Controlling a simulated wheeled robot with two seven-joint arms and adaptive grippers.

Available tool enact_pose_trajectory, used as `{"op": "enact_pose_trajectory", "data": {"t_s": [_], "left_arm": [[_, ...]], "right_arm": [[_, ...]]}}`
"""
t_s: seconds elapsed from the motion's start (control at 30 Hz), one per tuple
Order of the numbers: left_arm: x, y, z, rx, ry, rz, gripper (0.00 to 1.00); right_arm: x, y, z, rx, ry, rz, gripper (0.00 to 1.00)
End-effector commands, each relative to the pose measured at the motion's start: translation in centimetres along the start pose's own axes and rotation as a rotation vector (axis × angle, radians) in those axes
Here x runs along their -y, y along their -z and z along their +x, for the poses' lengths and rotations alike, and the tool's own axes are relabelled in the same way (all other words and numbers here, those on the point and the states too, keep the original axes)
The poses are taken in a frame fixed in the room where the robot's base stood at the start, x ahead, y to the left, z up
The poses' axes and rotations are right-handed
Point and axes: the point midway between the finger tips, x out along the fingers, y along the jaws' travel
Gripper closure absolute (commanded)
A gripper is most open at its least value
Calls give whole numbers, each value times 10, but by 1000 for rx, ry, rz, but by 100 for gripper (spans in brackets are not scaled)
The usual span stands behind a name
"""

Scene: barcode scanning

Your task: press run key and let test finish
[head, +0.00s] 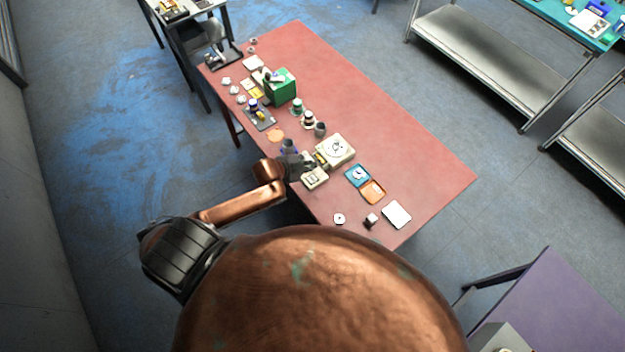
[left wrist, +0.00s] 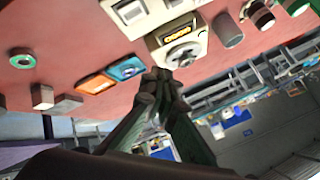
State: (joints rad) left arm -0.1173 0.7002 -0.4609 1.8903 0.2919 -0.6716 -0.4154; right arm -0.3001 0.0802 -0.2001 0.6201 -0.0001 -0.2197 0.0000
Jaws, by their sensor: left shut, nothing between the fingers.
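A cream-white device (head: 340,146) with a round dial stands on the red table in the head view. In the left wrist view the device (left wrist: 168,52) shows a dark display with yellow marks and a grey round part. My left gripper (head: 309,161) is beside its left side in the head view. In the left wrist view the gripper's fingertips (left wrist: 162,75) are together and empty, just short of the device's front. I cannot tell whether they touch it. I cannot make out a run key. My right gripper is not in view.
A smaller cream unit (head: 315,178) sits just below the gripper on the red table (head: 360,110). Blue (head: 352,182) and orange (head: 373,192) trays and a white pad (head: 397,214) lie nearer. Cups and a green box (head: 284,90) stand farther back. The table's right side is clear.

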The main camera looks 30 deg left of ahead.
Motion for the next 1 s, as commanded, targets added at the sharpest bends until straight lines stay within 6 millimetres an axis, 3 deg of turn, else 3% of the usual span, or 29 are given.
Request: {"op": "enact_pose_trajectory", "data": {"t_s": [0.47, 0.7, 1.0], "left_arm": [[-31, -30, 41, 0, -1, -1, 100], [-40, -40, 54, 0, 0, -2, 100], [-40, -40, 55, 0, 0, -1, 100]], "right_arm": [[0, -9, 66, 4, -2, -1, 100], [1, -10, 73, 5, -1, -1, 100], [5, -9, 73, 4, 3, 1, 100]]}}
